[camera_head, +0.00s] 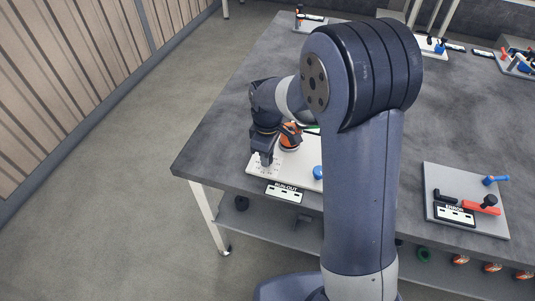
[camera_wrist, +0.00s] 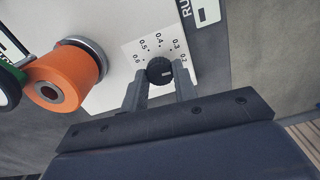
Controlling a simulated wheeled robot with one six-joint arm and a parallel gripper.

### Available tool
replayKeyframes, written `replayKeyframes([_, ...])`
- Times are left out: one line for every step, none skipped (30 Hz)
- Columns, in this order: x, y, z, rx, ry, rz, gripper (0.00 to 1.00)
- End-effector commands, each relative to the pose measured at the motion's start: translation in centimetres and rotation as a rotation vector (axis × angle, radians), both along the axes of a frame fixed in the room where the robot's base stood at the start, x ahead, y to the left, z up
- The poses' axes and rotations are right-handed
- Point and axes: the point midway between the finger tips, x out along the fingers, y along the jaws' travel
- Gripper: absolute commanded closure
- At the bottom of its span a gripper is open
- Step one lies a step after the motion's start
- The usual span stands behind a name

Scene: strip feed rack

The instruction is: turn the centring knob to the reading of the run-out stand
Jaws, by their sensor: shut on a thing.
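In the wrist view the black centring knob (camera_wrist: 159,71) sits on a white plate with a printed scale (camera_wrist: 150,48) from 0.2 to 0.6. A short pale mark lies on the right part of its face; I cannot tell its exact reading. My gripper (camera_wrist: 160,80) is shut on the knob, one finger on each side. In the head view my gripper (camera_head: 266,160) is down at the left end of the white run-out stand (camera_head: 260,171). An orange roller (camera_wrist: 66,78) stands on it, and a green-rimmed round part (camera_wrist: 8,88) is cut off at the left edge.
A black-and-white RUN-OUT label (camera_head: 284,193) lies at the table's front edge. A grey board (camera_head: 465,185) with red, black and blue parts lies to the right. More boards stand at the back. My arm hides the table's middle; its left part is clear.

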Motion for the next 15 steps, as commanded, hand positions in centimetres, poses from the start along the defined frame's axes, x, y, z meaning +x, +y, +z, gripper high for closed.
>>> replayKeyframes([0.03,0.02,-0.02,0.001,-0.001,0.044,0.95])
replayKeyframes([0.03,0.02,-0.01,0.001,-0.001,0.073,0.95])
replayKeyframes([0.03,0.02,-0.01,0.001,-0.001,0.110,0.95])
replayKeyframes([0.03,0.03,-0.01,0.001,-0.001,0.139,0.95])
replayKeyframes([0.03,0.03,0.00,0.001,-0.001,0.167,0.95])
replayKeyframes([0.04,0.02,0.00,0.001,-0.001,0.205,0.95])
replayKeyframes([0.04,0.02,0.00,0.002,-0.002,0.234,0.95])
replayKeyframes([0.04,0.02,0.01,0.001,-0.003,0.262,0.95])
replayKeyframes([0.04,0.02,0.01,0.001,-0.003,0.300,0.95])
replayKeyframes([0.05,0.03,0.01,0.001,-0.003,0.329,0.95])
replayKeyframes([0.05,0.03,0.02,0.001,-0.003,0.357,0.95])
replayKeyframes([0.06,0.03,0.02,0.001,-0.003,0.395,0.95])
replayKeyframes([0.06,0.03,0.02,0.001,-0.003,0.423,0.95])
replayKeyframes([0.06,0.03,0.03,0.001,-0.003,0.452,0.95])
replayKeyframes([0.06,0.04,0.03,0.001,-0.002,0.490,0.95])
